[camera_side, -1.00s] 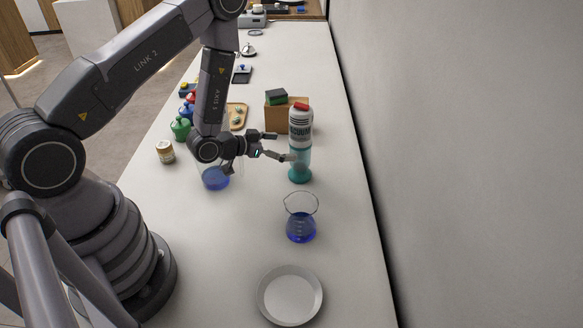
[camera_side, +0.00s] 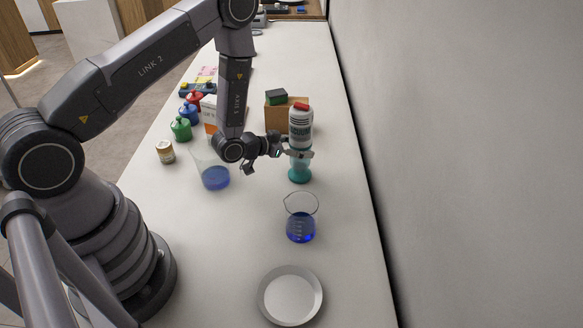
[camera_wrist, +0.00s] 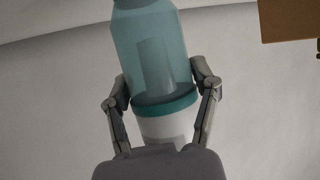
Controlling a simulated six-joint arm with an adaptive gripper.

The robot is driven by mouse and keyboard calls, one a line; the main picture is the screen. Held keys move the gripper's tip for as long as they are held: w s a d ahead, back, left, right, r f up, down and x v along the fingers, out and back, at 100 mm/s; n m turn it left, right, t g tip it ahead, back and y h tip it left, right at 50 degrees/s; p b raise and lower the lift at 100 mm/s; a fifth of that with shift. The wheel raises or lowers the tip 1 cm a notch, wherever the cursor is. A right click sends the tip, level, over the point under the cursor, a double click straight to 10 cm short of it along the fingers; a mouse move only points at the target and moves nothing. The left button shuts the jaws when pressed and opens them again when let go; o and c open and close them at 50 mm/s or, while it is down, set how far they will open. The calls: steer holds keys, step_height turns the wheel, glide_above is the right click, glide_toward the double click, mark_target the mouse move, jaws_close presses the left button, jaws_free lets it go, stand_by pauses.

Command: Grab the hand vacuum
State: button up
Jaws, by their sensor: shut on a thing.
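The hand vacuum (camera_side: 300,130) stands upright on the counter near the wall, with a white body, a red top and a teal see-through lower part. My gripper (camera_side: 300,154) is shut on it around its middle, near where the white body meets the teal part. In the wrist view the hand vacuum (camera_wrist: 152,60) fills the middle, and the fingers of my gripper (camera_wrist: 160,105) press on both its sides at the teal band.
A cardboard box (camera_side: 280,117) with a green-and-black sponge (camera_side: 276,97) on it stands just behind. A beaker of blue liquid (camera_side: 215,177) is left, a flask (camera_side: 301,224) in front, a plate (camera_side: 290,295) nearer. Small coloured bottles (camera_side: 181,128) stand at the left edge.

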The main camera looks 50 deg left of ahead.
steer(key=c, duration=0.4)
steer(key=shift+r, duration=0.1)
